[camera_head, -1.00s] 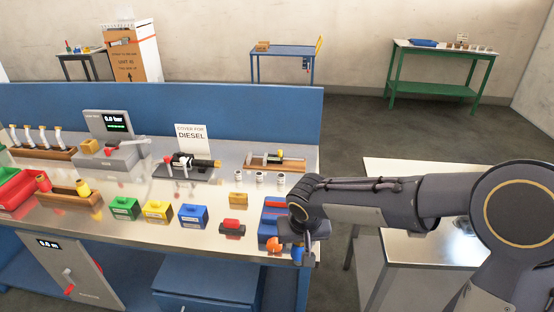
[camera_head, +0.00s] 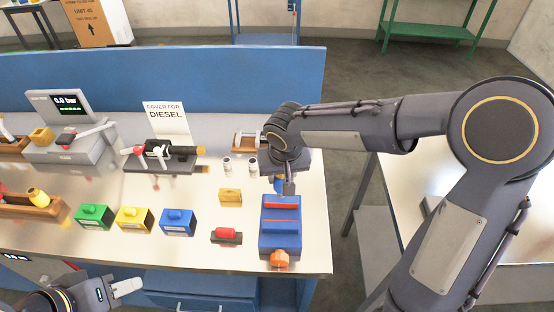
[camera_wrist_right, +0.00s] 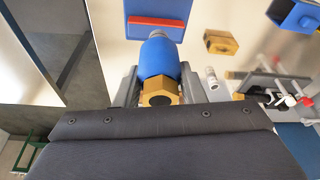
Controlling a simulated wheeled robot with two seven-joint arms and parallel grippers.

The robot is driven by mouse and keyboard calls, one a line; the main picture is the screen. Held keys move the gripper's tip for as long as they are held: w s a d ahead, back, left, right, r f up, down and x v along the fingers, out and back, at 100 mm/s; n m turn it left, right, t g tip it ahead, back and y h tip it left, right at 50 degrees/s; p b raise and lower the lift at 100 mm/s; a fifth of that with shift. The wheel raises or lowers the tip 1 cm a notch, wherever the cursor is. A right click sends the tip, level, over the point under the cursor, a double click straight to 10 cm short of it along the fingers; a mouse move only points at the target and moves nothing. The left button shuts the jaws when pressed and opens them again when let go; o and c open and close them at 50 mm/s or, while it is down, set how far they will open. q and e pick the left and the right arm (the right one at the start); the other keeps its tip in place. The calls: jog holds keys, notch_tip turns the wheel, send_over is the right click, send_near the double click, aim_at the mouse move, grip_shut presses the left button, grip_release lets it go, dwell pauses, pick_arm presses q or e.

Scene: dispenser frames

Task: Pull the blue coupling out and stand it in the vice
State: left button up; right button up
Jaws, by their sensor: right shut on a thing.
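The blue coupling (camera_wrist_right: 158,57), a blue rounded body with a brass hex nut, sits between the fingers of my right gripper (camera_wrist_right: 160,88). In the head view a bit of its blue (camera_head: 279,184) shows beside my right gripper (camera_head: 288,187), just beyond the far end of the vice. The blue vice (camera_head: 267,240), with red jaw strips and an orange handle, stands at the table's front right. It also shows in the wrist view (camera_wrist_right: 138,9); I cannot tell whether the coupling touches it. My left gripper (camera_head: 127,287) is low at the front left, its opening unclear.
Green (camera_head: 94,217), yellow (camera_head: 134,219) and blue (camera_head: 177,222) boxes stand in a row left of the vice. A red-topped block (camera_head: 227,236) and a brass block (camera_head: 230,197) are nearer it. Two small white-topped cylinders (camera_head: 239,167) stand behind.

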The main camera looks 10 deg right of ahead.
aim_at(281, 197)
dwell(0.4)
jog(key=shift+b, duration=0.35)
notch_tip(281, 197, down, 6)
jog(key=b, duration=0.5)
jog(key=shift+r, duration=0.25)
jog(key=shift+b, duration=0.75)
dwell(0.8)
jog(key=shift+s+f+b, duration=0.1)
jog(key=shift+f+b, duration=1.65)
jog(key=o, duration=1.2)
jog(key=shift+o, duration=0.2)
